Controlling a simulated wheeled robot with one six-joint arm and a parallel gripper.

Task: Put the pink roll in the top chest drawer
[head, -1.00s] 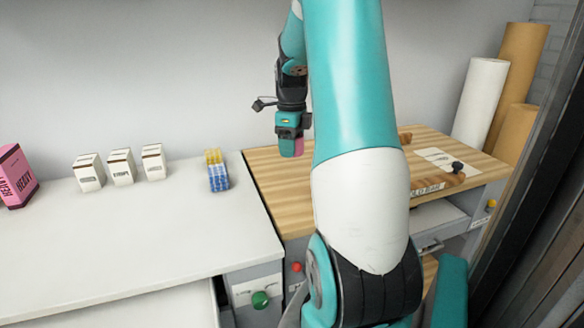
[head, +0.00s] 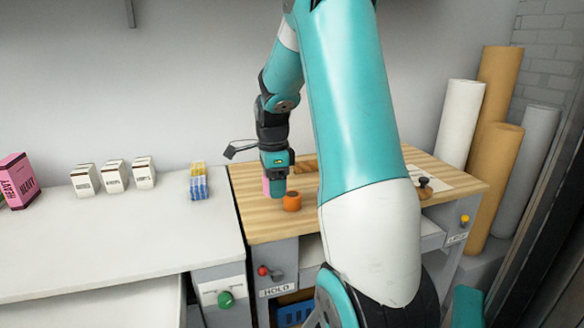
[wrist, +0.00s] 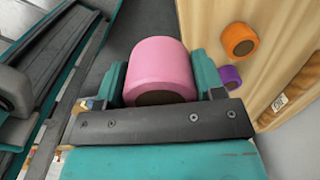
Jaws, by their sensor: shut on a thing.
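The pink roll (wrist: 160,65) is held between the two jaws of my gripper (wrist: 163,88) in the wrist view, with its dark core end toward the camera. In the head view my gripper (head: 276,186) points down at the wooden bench top, and a strip of the pink roll (head: 266,186) shows at its left side. An orange roll (head: 292,201) stands on the bench just right of the gripper; it also shows in the wrist view (wrist: 240,40). I cannot tell which drawer front belongs to the chest.
The wooden bench top (head: 255,222) has a lever with a red knob (head: 263,271) and a HOLD label below. A green knob (head: 226,299) is on the grey front left of it. A purple roll (wrist: 230,77) lies near the orange one. Small boxes (head: 115,176) stand on the white counter.

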